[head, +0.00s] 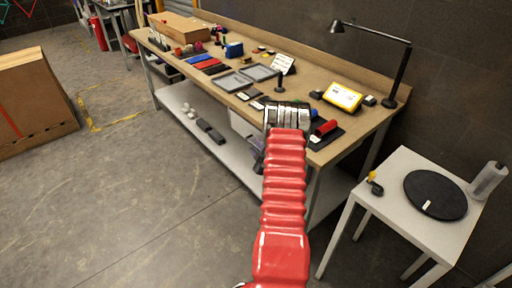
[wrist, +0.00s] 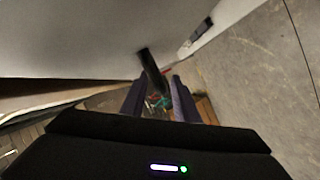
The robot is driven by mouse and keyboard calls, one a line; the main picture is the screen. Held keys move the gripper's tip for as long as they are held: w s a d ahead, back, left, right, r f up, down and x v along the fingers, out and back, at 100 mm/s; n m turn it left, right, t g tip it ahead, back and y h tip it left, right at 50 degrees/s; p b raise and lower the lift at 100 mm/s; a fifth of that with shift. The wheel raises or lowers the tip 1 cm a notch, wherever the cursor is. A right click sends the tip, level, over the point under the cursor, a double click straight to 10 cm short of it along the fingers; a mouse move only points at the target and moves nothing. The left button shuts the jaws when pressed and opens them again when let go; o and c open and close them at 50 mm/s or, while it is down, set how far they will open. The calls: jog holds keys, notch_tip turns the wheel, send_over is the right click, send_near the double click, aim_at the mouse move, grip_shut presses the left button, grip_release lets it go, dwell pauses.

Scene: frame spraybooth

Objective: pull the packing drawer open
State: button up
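The packing drawer appears to be the pale box front (head: 240,124) under the bench top in the head view, largely hidden behind my red arm. In the wrist view a broad pale grey panel (wrist: 75,40), probably its front, fills the upper left. A dark bar handle (wrist: 150,68) stands out from that panel. My gripper (wrist: 157,98) has its two purple-grey fingers apart, with the near end of the bar in line with the gap. I cannot tell whether either finger touches it. In the head view my gripper (head: 258,156) is mostly hidden by my arm.
The wooden workbench (head: 225,62) carries tools, trays, a yellow-framed device (head: 343,97) and a black lamp (head: 398,75). Its lower shelf (head: 184,100) holds dark items. A white side table (head: 398,180) stands right. A cardboard box (head: 35,100) stands left; the floor between is clear.

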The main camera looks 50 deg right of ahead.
jog(key=shift+w, duration=0.1)
jog(key=shift+c, duration=0.3)
grip_shut()
jog(key=shift+d, duration=0.15)
jog(key=shift+f, duration=0.1)
dwell(0.4)
